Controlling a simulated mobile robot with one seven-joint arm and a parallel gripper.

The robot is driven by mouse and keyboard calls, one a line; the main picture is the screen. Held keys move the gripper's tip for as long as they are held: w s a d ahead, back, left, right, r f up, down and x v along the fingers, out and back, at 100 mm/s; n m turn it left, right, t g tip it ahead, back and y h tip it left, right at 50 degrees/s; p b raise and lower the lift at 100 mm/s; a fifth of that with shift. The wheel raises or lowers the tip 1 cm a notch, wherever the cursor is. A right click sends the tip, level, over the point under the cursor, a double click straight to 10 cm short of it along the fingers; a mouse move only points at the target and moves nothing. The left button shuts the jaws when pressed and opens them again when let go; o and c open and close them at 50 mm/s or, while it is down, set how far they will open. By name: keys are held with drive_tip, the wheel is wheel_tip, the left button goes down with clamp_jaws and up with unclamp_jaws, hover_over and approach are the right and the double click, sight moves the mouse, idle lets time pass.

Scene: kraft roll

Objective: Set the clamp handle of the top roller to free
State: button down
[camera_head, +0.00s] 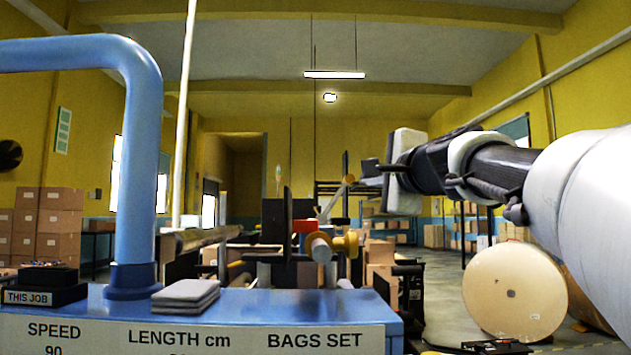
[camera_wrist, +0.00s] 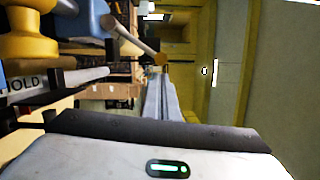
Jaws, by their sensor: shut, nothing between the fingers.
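My gripper (camera_head: 368,172) is shut and empty, held out to the left in the upper middle of the head view. Its closed fingers also show in the wrist view (camera_wrist: 160,100). A slanted lever with a tan round knob (camera_head: 348,180), which looks like the clamp handle, stands just left of the fingertips. The lever (camera_wrist: 132,38) also shows in the wrist view, its knob end near the fingertips; I cannot tell whether they touch. A yellow turned part (camera_head: 346,243) sits below it, large in the wrist view (camera_wrist: 28,35). A plate partly reading "OLD" (camera_wrist: 25,83) is cut off.
A blue console (camera_head: 240,305) with a bent blue pipe (camera_head: 142,150) fills the near left. Grey pads (camera_head: 186,293) lie on it. A large paper roll (camera_head: 514,290) stands on the floor at right. Cartons (camera_head: 48,225) are stacked at far left.

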sight(347, 176)
drive_tip(key=shift+w+a+f, duration=0.1)
drive_tip(key=shift+w+a, duration=0.1)
drive_tip(key=shift+a, duration=0.1)
drive_tip(key=a+r+n+p, duration=0.2)
drive_tip(key=r+n+p, duration=0.1)
drive_tip(key=p, duration=0.1)
drive_tip(key=shift+a+g, duration=0.4)
drive_tip(key=shift+a+p, duration=0.4)
drive_tip(key=shift+a, duration=0.15)
drive_tip(key=shift+f, duration=0.1)
drive_tip(key=shift+d, duration=0.15)
